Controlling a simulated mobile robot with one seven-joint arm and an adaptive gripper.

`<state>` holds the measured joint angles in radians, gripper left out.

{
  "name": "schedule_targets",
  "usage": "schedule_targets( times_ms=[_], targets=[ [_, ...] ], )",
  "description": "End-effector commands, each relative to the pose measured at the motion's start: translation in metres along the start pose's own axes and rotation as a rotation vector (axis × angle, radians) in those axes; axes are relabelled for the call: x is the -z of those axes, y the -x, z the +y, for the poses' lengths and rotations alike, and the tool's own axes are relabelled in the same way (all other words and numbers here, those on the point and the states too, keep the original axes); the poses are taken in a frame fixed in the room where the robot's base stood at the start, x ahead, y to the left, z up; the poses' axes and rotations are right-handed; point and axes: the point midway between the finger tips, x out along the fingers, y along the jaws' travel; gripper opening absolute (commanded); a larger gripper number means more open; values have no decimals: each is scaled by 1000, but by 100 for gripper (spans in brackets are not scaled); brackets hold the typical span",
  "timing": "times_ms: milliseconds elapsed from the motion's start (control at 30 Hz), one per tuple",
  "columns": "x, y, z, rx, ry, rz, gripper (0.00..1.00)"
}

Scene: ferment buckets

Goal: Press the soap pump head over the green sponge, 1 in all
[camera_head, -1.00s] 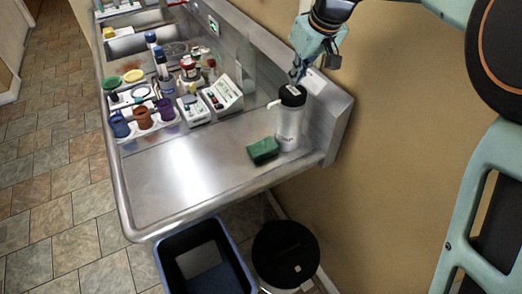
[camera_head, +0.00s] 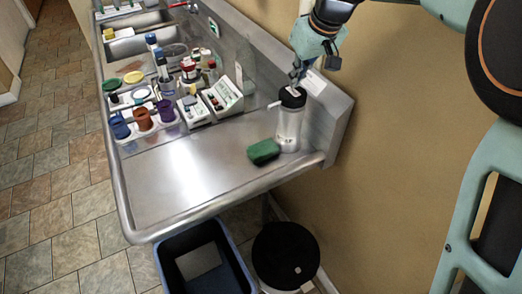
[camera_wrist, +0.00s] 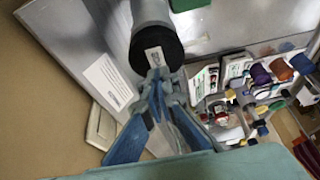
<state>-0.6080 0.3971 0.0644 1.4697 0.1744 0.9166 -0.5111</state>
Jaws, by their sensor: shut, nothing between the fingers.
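The soap bottle (camera_head: 288,130) stands upright near the right end of the steel counter, with a black pump head (camera_head: 291,98) and a pale spout pointing left. The green sponge (camera_head: 263,151) lies on the counter just left of the bottle, in front of the spout. My gripper (camera_head: 297,74) is shut and empty, pointing down at the top of the pump head. In the wrist view the fingertips (camera_wrist: 158,74) are at the edge of the black head (camera_wrist: 156,48), by its white label; I cannot tell if they touch. Only a corner of the sponge (camera_wrist: 190,4) shows there.
The counter's raised back edge (camera_head: 338,110) and the wall are close behind the bottle. Coloured cups (camera_head: 143,118), bottles and small boxes (camera_head: 223,97) stand to the left. The counter front is clear. A blue bin (camera_head: 205,262) and a black-lidded bucket (camera_head: 286,255) stand below.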

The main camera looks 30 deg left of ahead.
Motion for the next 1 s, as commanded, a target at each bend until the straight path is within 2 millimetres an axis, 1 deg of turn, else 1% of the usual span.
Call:
schedule_targets(
  times_ms=[267, 1000],
  targets=[
    [-1, -3, 0, 0, 0, 0, 0],
    [-12, -28, 0, 1, 0, -2, 0]
  ],
)
